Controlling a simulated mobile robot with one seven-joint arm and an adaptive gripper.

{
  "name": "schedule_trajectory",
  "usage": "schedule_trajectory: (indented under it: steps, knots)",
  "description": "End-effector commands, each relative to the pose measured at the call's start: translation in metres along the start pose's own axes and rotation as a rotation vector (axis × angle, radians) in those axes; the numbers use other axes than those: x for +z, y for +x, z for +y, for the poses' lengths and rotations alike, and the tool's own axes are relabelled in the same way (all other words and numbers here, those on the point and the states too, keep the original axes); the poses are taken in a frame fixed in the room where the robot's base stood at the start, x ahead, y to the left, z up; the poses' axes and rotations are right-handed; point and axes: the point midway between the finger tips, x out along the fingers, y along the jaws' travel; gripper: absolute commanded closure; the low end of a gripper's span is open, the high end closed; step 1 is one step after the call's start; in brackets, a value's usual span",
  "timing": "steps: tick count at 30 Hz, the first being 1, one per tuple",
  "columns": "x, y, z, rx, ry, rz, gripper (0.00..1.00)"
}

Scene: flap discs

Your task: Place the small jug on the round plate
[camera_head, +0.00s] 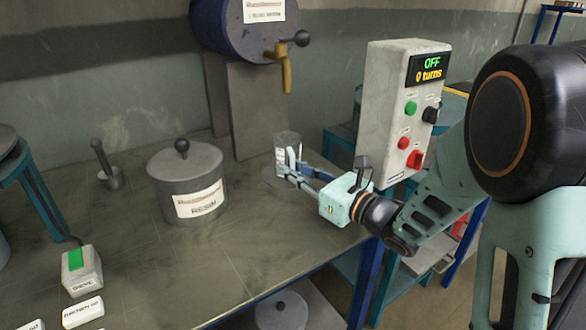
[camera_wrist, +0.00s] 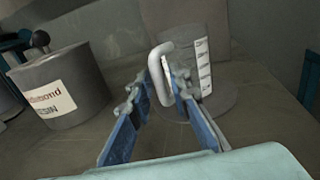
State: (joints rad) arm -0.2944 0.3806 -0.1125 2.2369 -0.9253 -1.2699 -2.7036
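The small jug (camera_head: 287,143) is clear, with a white handle and a marked scale; it also shows in the wrist view (camera_wrist: 213,45). It is upright over a thin, see-through round plate (camera_head: 268,179) on the bench. I cannot tell whether its base touches the plate. The plate's edge shows under the jug in the wrist view (camera_wrist: 231,101). My gripper (camera_head: 296,168) reaches in from the right. In the wrist view my fingertips (camera_wrist: 162,82) lie on both sides of the handle and look closed on it. The jug's base is partly hidden by the fingers.
A blue drum (camera_head: 235,28) with a yellow tap (camera_head: 286,70) hangs above and behind the jug. A lidded resin pot (camera_head: 187,165) stands to the left. A control box (camera_head: 395,110) reading OFF stands behind my wrist.

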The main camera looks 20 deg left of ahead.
Motion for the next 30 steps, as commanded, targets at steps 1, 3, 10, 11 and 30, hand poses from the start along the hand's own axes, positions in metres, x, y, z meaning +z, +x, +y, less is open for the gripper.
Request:
schedule_trajectory:
  steps: [1, 3, 10, 11, 30]
  knots:
    - [0.0, 0.0, 0.0, 0.0, 0.0, 0.0, 0.75]
    - [0.0, 0.0, 0.0, 0.0, 0.0, 0.0, 0.75]
    - [0.0, -0.002, 0.0, 0.0, 0.0, 0.0, 0.75]
    - [0.0, -0.004, -0.001, -0.001, 0.0, 0.0, 0.75]
    - [0.0, -0.113, -0.001, -0.002, 0.0, -0.001, 0.75]
